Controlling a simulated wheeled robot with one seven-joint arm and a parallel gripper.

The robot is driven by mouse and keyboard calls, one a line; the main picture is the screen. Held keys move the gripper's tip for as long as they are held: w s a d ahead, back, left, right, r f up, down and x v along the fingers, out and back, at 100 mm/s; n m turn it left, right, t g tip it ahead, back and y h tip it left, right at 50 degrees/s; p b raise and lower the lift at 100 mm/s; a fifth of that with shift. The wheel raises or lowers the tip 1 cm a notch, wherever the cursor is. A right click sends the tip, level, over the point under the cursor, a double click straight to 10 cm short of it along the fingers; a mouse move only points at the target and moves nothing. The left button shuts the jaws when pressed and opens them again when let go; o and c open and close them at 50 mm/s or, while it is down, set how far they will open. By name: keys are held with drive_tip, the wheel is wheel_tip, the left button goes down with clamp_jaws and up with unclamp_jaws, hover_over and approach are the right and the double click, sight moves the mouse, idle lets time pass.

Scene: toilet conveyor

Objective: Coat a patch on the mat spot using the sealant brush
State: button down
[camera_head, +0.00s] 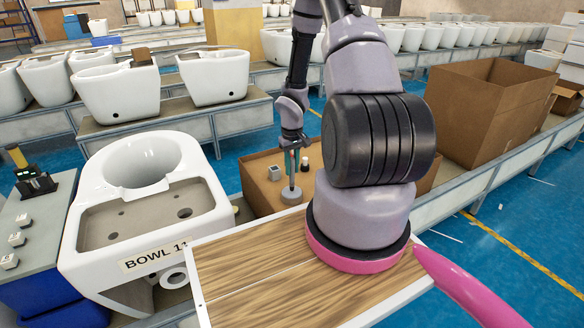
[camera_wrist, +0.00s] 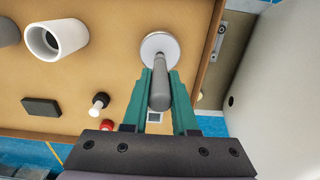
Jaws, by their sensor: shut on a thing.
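My gripper (camera_head: 293,158) points down over a tan tray-like surface (camera_head: 252,187). Its teal fingers (camera_wrist: 160,85) are shut on a grey-handled tool with a round pale disc at its end, which I take for the sealant brush (camera_wrist: 160,95). The disc (camera_head: 291,194) is at the low end of the handle, at or just above the tan surface; I cannot tell if it touches. I cannot make out a marked mat spot or a coated patch in either view.
The wrist view shows a white hollow cylinder (camera_wrist: 57,39), a black block (camera_wrist: 42,106), a black-and-white knob (camera_wrist: 98,104) and a red item (camera_wrist: 107,125) on the tan surface. A toilet labelled BOWL 11 (camera_head: 142,157) stands left. A large cardboard box (camera_head: 480,110) stands right.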

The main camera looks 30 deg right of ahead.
sight(292, 158)
drive_tip(key=shift+f, duration=0.55)
idle(1.4)
drive_tip(key=shift+r, duration=3.55)
